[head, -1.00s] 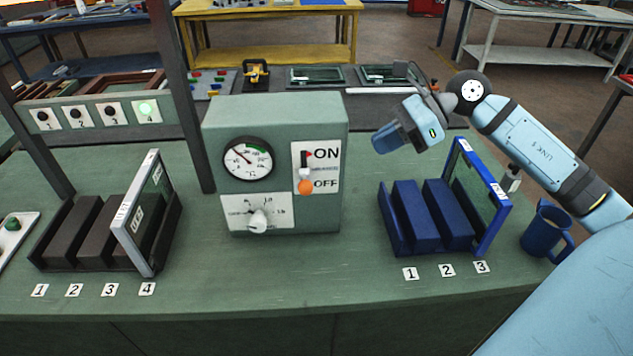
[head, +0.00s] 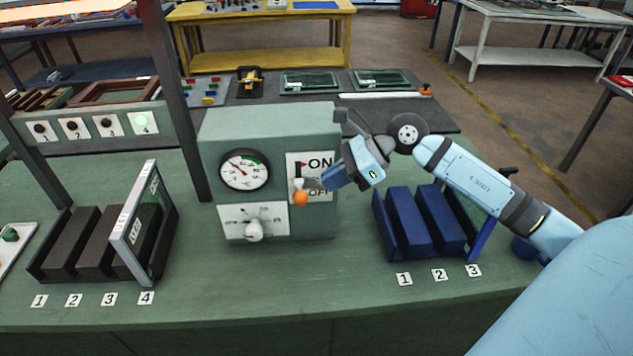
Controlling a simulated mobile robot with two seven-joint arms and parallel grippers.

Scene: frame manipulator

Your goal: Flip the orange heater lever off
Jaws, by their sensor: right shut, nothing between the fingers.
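The heater box (head: 265,126) is a grey-green cabinet in the middle of the bench. Its lever has an orange ball (head: 300,198) on a pale stalk. The lever points down, with the ball beside the OFF label (head: 319,194) and below the ON label (head: 320,163). My right gripper (head: 309,184) comes in from the right in front of the switch plate. It is shut and empty, its tips right by the lever stalk, just above the ball. I cannot tell whether they touch it. My left gripper is not in view.
A round gauge (head: 245,170) and a white knob (head: 254,231) are left of the lever on the box. A blue rack (head: 386,235) stands under my right arm. A dark rack (head: 58,280) stands at left. The bench front is clear.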

